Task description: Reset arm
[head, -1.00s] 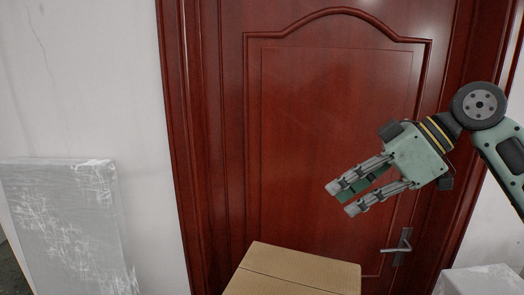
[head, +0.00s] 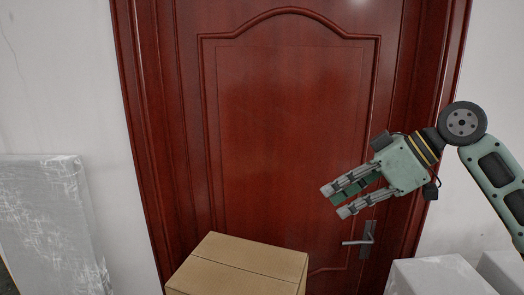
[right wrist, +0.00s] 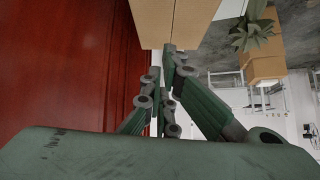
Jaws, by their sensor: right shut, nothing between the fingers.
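My right gripper (head: 335,201) is shut and empty. It hangs in the air in front of the red door (head: 285,130), pointing left and slightly down, up and left of the door handle (head: 366,240). In the right wrist view its fingers (right wrist: 170,60) point up the picture with nothing held, a cardboard box (right wrist: 170,20) beyond the tips. My right arm comes in from the right edge of the head view, bent at the elbow. My left gripper is not in view.
A closed cardboard box (head: 240,268) stands below the gripper, before the door. A grey scuffed panel (head: 50,225) leans at the left wall; pale blocks (head: 440,277) stand at lower right. The right wrist view shows a plant (right wrist: 252,35) and shelving far behind.

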